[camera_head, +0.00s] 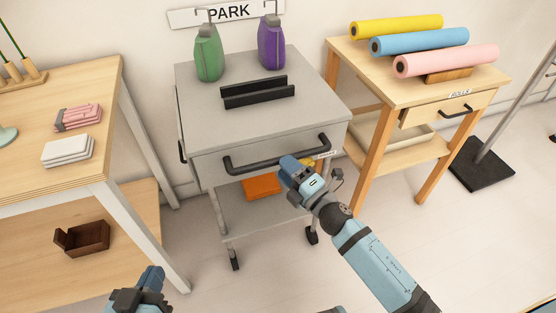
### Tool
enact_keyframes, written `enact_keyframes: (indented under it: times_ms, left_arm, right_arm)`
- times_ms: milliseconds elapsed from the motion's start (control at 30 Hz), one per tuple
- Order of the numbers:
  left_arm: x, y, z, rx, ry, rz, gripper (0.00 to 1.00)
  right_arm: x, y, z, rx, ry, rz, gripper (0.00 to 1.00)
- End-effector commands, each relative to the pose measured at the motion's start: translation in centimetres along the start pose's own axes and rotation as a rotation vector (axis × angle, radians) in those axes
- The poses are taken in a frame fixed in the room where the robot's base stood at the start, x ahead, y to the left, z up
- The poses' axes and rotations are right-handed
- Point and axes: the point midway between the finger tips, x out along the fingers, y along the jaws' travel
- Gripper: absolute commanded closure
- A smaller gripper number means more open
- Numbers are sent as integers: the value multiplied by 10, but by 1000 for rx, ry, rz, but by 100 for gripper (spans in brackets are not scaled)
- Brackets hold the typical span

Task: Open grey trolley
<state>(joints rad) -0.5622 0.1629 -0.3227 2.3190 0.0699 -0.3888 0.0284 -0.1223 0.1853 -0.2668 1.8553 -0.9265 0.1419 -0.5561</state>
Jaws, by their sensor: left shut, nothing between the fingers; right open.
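The grey trolley (200,125) stands in the middle against the wall. Its top drawer (208,171) looks closed, with a dark bar handle (262,162) across its front. My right gripper (287,165) is at the right part of this handle, overlapping it in the picture. It is open; whether the fingers straddle or touch the bar cannot be told. My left gripper (151,278) is shut and empty, low at the bottom left, away from the trolley.
A green bottle (208,54), a purple bottle (271,44) and a black rack (257,91) stand on the trolley. An orange item (262,186) lies below. A wooden table (90,90) is left; a table with coloured rolls (345,60) is right. Floor in front is clear.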

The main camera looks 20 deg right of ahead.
Motion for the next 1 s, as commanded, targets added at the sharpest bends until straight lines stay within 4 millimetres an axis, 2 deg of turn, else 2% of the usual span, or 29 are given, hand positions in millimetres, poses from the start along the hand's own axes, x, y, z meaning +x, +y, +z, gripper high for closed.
enact_keyframes:
  times_ms: [33, 200, 600, 800, 1000]
  left_arm:
    - [0, 0, 0, 0, 3, 1, 100]
    - [1, 1, -2, -1, 10, 3, 100]
    - [1, 1, -3, -1, 14, 5, 100]
    - [1, 2, -3, -1, 14, 5, 100]
    - [1, 1, -3, -1, 14, 5, 100]
  right_arm:
    - [10, 1, 0, -2, 2, 2, 54]
    - [29, 0, 0, -1, 1, 1, 54]
    - [36, 0, 0, 0, 0, 0, 54]
    - [35, 0, 0, 0, 0, 0, 100]
    - [35, 0, 0, 0, 0, 0, 100]
